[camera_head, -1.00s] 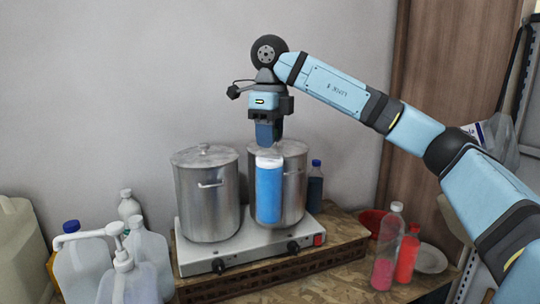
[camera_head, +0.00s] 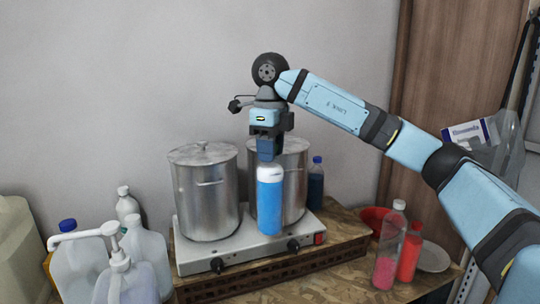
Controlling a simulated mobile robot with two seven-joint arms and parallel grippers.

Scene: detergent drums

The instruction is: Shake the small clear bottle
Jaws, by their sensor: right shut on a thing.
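A small bottle (camera_head: 269,203) with bright blue contents and a whitish upper part is held upright in front of the right-hand pot. My right gripper (camera_head: 267,156) points straight down and is shut on the top of this bottle. The fingertips overlap its top, so the exact contact is hard to see. The bottle's lower end appears in front of the hotplate's front part; I cannot tell whether it touches. My left gripper is not in view.
Two steel pots (camera_head: 205,195) stand on a white hotplate (camera_head: 235,254). A dark blue bottle (camera_head: 315,188) is behind right. A clear bottle with pink liquid (camera_head: 386,262) and a red bottle (camera_head: 408,255) stand right. Jugs and a pump bottle (camera_head: 118,275) crowd the left.

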